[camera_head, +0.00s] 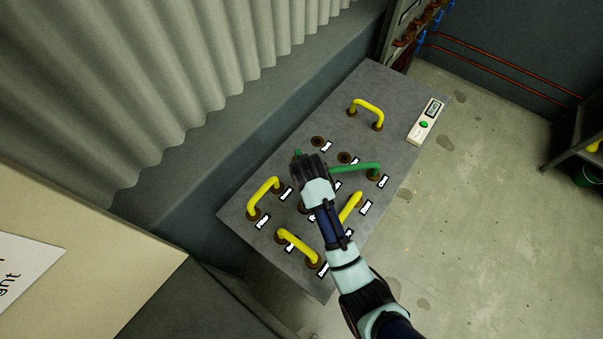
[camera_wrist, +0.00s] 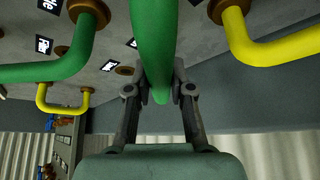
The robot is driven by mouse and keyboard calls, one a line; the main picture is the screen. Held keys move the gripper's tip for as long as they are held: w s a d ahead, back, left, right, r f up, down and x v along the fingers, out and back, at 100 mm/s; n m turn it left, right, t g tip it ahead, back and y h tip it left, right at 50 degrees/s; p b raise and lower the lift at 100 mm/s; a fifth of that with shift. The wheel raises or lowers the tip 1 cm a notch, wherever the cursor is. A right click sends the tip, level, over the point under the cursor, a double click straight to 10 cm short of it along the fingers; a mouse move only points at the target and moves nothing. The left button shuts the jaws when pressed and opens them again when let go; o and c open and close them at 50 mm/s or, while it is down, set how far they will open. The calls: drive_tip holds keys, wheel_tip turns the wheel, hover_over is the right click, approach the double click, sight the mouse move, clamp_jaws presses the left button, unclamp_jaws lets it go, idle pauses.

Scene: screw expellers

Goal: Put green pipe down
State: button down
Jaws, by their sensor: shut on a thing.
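My gripper (camera_head: 306,165) is over the middle of the grey panel table (camera_head: 395,97). In the wrist view my gripper (camera_wrist: 160,90) is shut on a green pipe (camera_wrist: 155,42), which runs between the two fingers. In the head view only a small green end of this held pipe (camera_head: 297,154) shows past my gripper; the rest is hidden. I cannot tell whether its ends touch any socket. A second green pipe (camera_head: 358,168) stands on the table just right of my gripper; it also shows at left in the wrist view (camera_wrist: 45,72).
Yellow pipes stand at the back (camera_head: 367,105), left (camera_head: 262,195), front (camera_head: 298,247) and right of my arm (camera_head: 352,206). Empty brown sockets (camera_head: 317,141) (camera_head: 345,157) lie behind my gripper. A white box with a green button (camera_head: 425,122) sits at the right edge. A corrugated wall (camera_head: 150,80) rises left.

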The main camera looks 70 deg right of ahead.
drive_tip(key=shift+f, duration=0.7)
drive_tip(key=c, duration=1.5)
unclamp_jaws()
drive_tip(key=shift+f, duration=0.1)
drive_tip(key=o, duration=0.5)
drive_tip(key=shift+r, duration=0.35)
drive_tip(key=p+v, duration=0.3)
drive_tip(key=v, duration=0.8)
drive_tip(key=shift+s+a+r, duration=0.1)
drive_tip(key=shift+a+r, duration=0.15)
drive_tip(key=shift+r, duration=0.05)
